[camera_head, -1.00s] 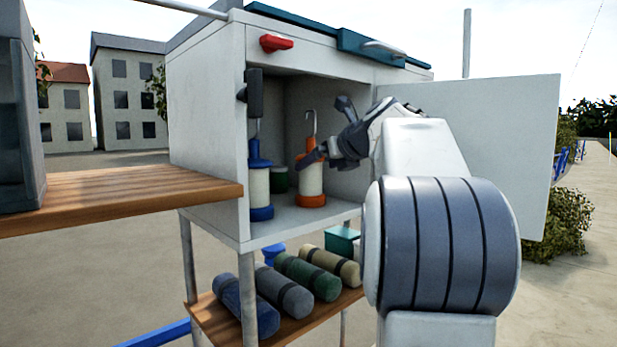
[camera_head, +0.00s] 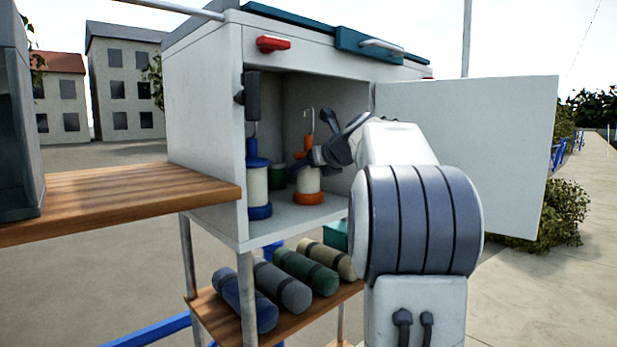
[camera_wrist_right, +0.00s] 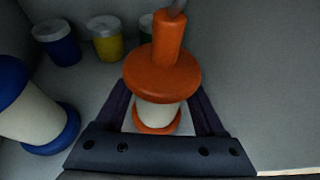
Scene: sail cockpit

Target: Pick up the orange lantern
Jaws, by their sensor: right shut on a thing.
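The orange lantern (camera_head: 308,183) stands upright on the floor of the open white cabinet. It has an orange cap and base, a pale middle and a wire hook on top. My right gripper (camera_head: 301,167) reaches in from the right and is shut on the lantern just below its cap. In the right wrist view the lantern (camera_wrist_right: 163,72) sits between the fingers of my right gripper (camera_wrist_right: 159,112), with its pale body partly hidden. My left gripper is not in view.
A blue lantern (camera_head: 258,186) stands close on the left, also in the right wrist view (camera_wrist_right: 35,115). Blue (camera_wrist_right: 57,42) and yellow (camera_wrist_right: 105,38) lidded jars stand behind. The cabinet door (camera_head: 480,150) is open on the right. Rolled bundles (camera_head: 283,292) lie on the lower shelf.

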